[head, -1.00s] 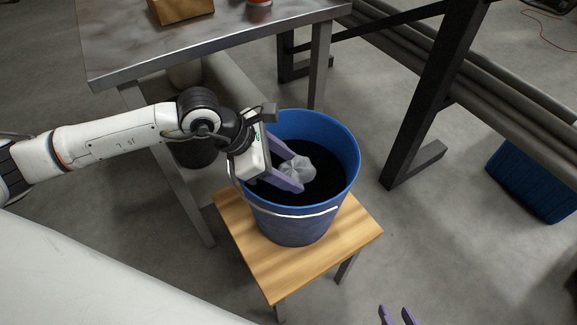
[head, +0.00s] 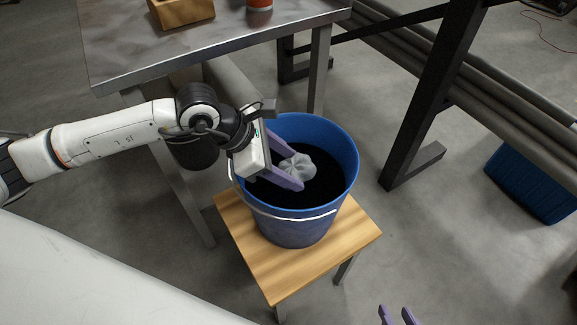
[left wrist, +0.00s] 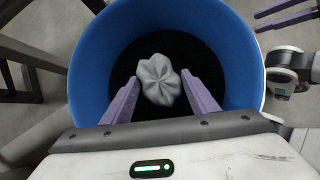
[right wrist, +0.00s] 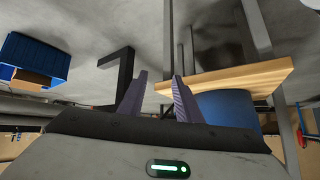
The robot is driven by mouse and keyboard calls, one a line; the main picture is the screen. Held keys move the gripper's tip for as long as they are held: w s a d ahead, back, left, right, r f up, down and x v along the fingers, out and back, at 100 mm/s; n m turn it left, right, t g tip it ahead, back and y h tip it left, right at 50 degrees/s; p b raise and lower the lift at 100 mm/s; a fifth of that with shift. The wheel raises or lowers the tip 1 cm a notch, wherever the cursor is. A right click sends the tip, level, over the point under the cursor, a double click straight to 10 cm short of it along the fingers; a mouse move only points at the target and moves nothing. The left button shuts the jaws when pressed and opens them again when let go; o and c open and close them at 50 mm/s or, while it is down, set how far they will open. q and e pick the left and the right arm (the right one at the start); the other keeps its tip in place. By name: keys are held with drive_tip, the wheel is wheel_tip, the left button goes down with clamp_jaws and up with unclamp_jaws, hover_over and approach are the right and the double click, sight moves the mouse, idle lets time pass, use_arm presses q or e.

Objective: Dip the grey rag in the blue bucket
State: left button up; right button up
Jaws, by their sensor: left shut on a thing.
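The grey rag (head: 297,166) is a crumpled light-grey bundle inside the blue bucket (head: 346,150), below the rim and over the dark interior. My left gripper (head: 292,168) reaches in over the bucket's left rim and is shut on the rag. In the left wrist view the rag (left wrist: 159,80) sits at the fingertips, with the dark interior around it. I cannot tell whether it touches what is in the bucket. The bucket stands upright on a wooden stool. My right gripper (head: 397,316) is open and empty, low at the front; its fingers also show in the right wrist view (right wrist: 158,95).
The wooden stool top (head: 270,275) holds the bucket. A metal-topped table (head: 215,45) stands behind, with a wooden box (head: 182,10) and a red-and-white item (head: 259,8). A dark frame (head: 425,90) and a blue crate (head: 535,180) are at right. The floor right of the stool is clear.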

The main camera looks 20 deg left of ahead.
use_arm(q)
wheel_tip(320, 180, up, 2)
drive_tip(key=shift+r+p, duration=0.15)
drive_tip(key=shift+p, duration=0.35)
wheel_tip(320, 180, up, 4)
drive_tip(key=shift+r+p, duration=0.1)
drive_tip(key=shift+p, duration=1.15)
wheel_tip(320, 180, up, 5)
drive_tip(key=shift+f+p, duration=0.15)
drive_tip(key=shift+p, duration=1.1)
